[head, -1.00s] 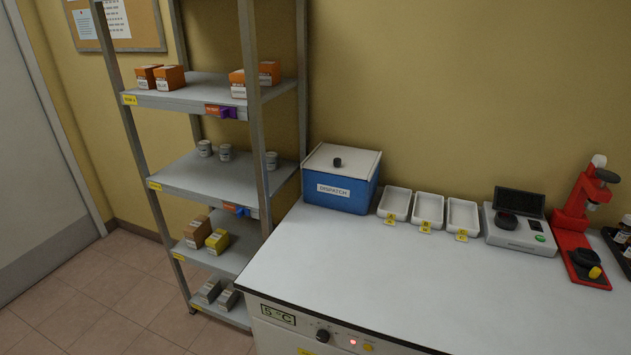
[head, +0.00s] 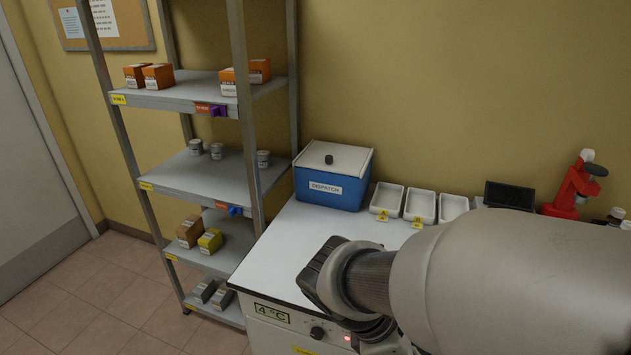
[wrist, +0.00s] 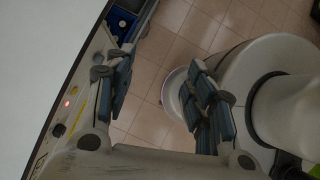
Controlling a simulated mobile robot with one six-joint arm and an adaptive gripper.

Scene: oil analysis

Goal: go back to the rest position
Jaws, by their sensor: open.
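My gripper (wrist: 160,98) shows in the wrist view with its two blue-padded fingers spread well apart. Nothing is between them, and tiled floor shows through the gap. The left finger is close to the counter's front panel in that picture; I cannot tell whether they touch. In the head view my arm fills the lower right, in front of the counter, and the fingers cannot be made out there.
The white counter (head: 290,235) bears a blue dispatch box (head: 325,190), white trays (head: 421,205) and a red device (head: 573,188). Its front display (head: 271,314) reads 4 °C. A metal shelf rack (head: 180,181) stands left. Tiled floor (head: 75,285) is clear at lower left.

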